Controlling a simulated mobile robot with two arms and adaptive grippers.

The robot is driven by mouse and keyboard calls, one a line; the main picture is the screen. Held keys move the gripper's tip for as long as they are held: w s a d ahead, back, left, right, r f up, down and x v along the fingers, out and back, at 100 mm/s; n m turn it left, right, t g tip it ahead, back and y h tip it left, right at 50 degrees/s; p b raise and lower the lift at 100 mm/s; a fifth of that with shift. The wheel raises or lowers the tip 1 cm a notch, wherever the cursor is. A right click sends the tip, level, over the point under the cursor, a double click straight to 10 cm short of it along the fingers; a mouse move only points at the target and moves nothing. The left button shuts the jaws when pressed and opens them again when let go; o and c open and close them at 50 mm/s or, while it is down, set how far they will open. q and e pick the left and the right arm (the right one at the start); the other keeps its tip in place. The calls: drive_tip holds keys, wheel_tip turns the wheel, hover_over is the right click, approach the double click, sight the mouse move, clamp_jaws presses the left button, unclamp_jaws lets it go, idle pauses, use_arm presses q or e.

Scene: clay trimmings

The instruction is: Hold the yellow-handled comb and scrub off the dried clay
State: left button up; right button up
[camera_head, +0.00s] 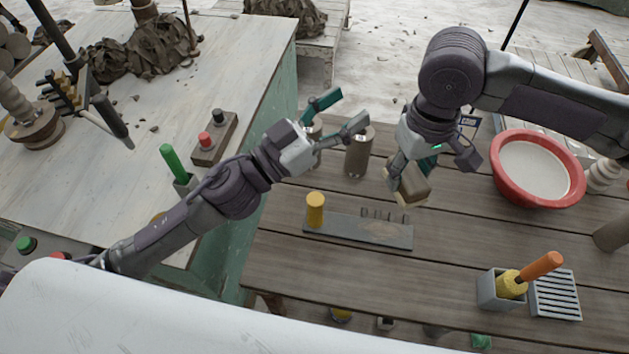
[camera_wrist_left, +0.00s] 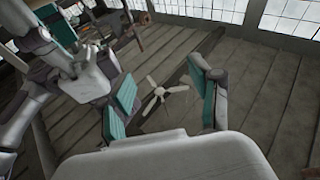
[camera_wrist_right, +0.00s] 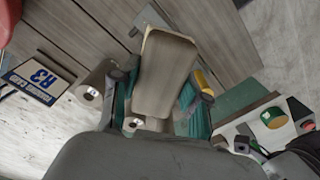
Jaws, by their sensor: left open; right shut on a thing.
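The comb (camera_head: 345,228) lies on the wooden table as a flat grey plate with an upright yellow handle (camera_head: 315,209) at its left end. Short teeth stand along its far edge, and a brownish patch of clay (camera_head: 385,232) marks its right part. My right gripper (camera_head: 408,172) is shut on a wooden scrub brush (camera_head: 413,190) with a pale underside, above and beyond the comb's right end. The brush fills the middle of the right wrist view (camera_wrist_right: 165,75). My left gripper (camera_head: 338,116) is open and empty, above and beyond the yellow handle.
Metal cylinders (camera_head: 359,153) stand behind the comb. A red basin (camera_head: 537,168) of pale liquid is at right. A grey holder (camera_head: 497,290) with an orange-handled tool and a slotted rack (camera_head: 555,294) are at front right. Bare planks (camera_head: 390,280) lie in front of the comb.

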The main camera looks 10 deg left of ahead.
use_arm(q)
drive_tip(key=w+f+n+t+y, duration=0.1)
drive_tip(key=w+f+n+y, duration=0.1)
drive_tip(key=w+n+y, duration=0.3)
drive_tip(key=m+g+y, duration=1)
drive_tip(key=m+g, duration=0.2)
drive_tip(key=g, duration=0.4)
approach(315, 214)
drive_tip(key=shift+w+f, duration=0.7)
drive_tip(key=shift+w, duration=0.1)
drive_tip(key=shift+s+f, duration=0.1)
drive_tip(key=shift+f, duration=0.1)
wheel_tip(315, 214, down, 11)
drive_tip(key=shift+f, duration=0.2)
clamp_jaws()
